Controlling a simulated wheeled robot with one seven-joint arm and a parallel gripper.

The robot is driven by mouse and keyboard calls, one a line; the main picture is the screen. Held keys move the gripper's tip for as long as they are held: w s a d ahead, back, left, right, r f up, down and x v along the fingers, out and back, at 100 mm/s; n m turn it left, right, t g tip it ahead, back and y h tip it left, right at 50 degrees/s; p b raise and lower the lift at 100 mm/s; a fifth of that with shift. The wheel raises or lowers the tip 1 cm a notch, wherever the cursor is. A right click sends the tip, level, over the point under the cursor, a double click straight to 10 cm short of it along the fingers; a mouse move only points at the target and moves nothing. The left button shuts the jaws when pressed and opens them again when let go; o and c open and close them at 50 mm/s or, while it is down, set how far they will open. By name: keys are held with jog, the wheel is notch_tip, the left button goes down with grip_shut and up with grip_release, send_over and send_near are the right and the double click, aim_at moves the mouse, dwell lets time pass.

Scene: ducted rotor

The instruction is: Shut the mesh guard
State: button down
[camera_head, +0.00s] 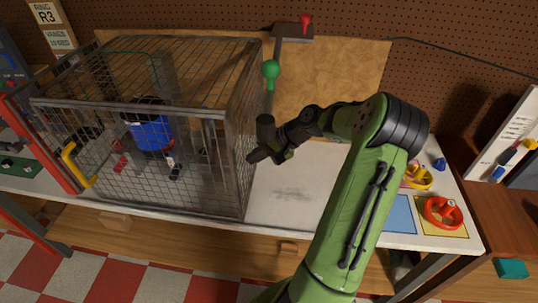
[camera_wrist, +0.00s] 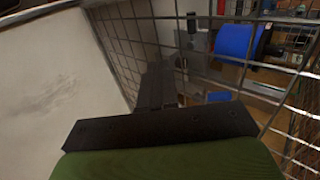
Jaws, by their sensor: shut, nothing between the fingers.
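The mesh guard (camera_head: 205,112) is a grey wire cage with a metal frame on the left of the white bench. A red bar and a bent yellow handle (camera_head: 75,165) are at its left end. I cannot tell from here how far any panel stands open. A blue cylinder (camera_head: 150,128) shows through the mesh and again in the wrist view (camera_wrist: 236,42). My gripper (camera_head: 254,158) is shut and empty, at the guard's right mesh side. In the wrist view its dark fingers (camera_wrist: 155,88) are close against the mesh (camera_wrist: 115,45); contact is unclear.
The white bench top (camera_head: 285,195) is clear right of the guard. Behind it stand a green knob (camera_head: 271,70) on a post and a red knob (camera_head: 305,22). A wooden board backs the bench.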

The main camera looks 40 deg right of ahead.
jog(key=shift+a, duration=0.1)
jog(key=w+a+p, duration=0.1)
jog(key=w+a, duration=0.5)
jog(key=w, duration=0.2)
jog(key=shift+r, duration=0.15)
jog(key=shift+a, duration=0.1)
